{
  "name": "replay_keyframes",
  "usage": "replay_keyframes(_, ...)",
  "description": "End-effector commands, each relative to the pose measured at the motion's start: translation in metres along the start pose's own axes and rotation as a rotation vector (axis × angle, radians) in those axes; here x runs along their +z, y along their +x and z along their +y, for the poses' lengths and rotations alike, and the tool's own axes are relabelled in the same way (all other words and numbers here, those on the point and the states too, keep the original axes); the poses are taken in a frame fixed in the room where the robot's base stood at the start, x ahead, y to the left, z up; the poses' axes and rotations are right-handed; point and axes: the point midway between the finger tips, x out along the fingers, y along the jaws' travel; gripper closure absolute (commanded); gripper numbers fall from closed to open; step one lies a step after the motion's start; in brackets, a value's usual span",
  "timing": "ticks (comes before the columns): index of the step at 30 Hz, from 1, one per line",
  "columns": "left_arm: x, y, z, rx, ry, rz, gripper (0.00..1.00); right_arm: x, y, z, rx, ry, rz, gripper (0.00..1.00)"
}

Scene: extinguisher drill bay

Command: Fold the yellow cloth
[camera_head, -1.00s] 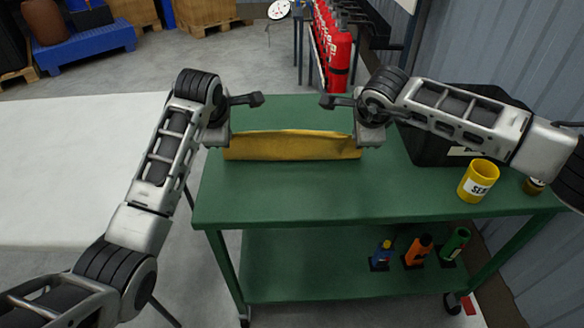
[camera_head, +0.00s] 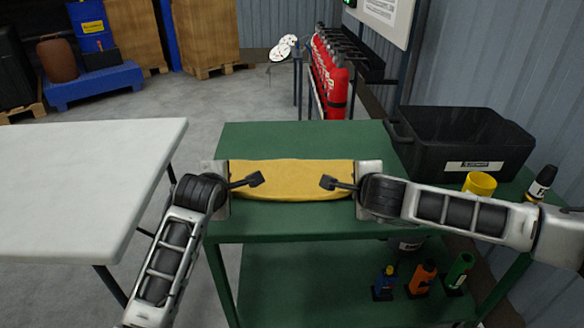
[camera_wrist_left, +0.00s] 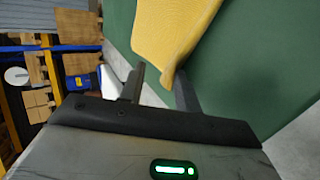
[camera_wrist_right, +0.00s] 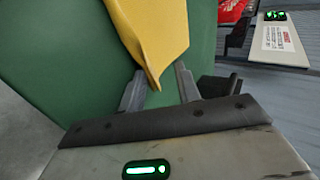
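The yellow cloth (camera_head: 292,180) is a wide band across the green table top (camera_head: 305,138) in the head view, its front edge curving down. My left gripper (camera_head: 246,184) is at its left end and my right gripper (camera_head: 340,185) at its right end. In the left wrist view the fingers (camera_wrist_left: 160,88) stand apart, with a cloth corner (camera_wrist_left: 172,35) reaching between them. In the right wrist view the fingers (camera_wrist_right: 160,90) also stand apart around a narrow cloth tip (camera_wrist_right: 155,45), with gaps beside it. The cloth's ends are partly hidden by the grippers in the head view.
A black bin (camera_head: 460,140) and a yellow cup (camera_head: 480,184) stand on the right, with a dark bottle (camera_head: 540,182) beside them. Several small bottles (camera_head: 422,278) stand on the lower shelf. A white table (camera_head: 80,180) is on the left. The green top behind the cloth is clear.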

Motion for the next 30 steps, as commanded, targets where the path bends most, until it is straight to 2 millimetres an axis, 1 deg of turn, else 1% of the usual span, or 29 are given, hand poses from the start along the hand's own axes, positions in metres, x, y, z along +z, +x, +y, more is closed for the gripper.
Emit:
replay_keyframes(11, 0.0, 0.0, 0.0, -0.001, 0.0, 0.0, 0.6, 0.0, 0.0, 0.0, 0.001, 0.0, 0.0, 0.6)
replay_keyframes(14, 0.001, -0.005, 0.004, 0.001, -0.002, -0.001, 0.6, 0.0, -0.005, -0.004, 0.0, 0.001, 0.0, 0.6)
replay_keyframes(19, 0.002, -0.027, 0.018, 0.002, -0.004, -0.003, 0.6, -0.001, -0.027, -0.018, -0.002, 0.001, -0.001, 0.6)
replay_keyframes(30, 0.002, -0.084, 0.034, 0.001, -0.002, -0.002, 0.6, -0.001, -0.084, -0.034, -0.001, 0.0, -0.001, 0.6)
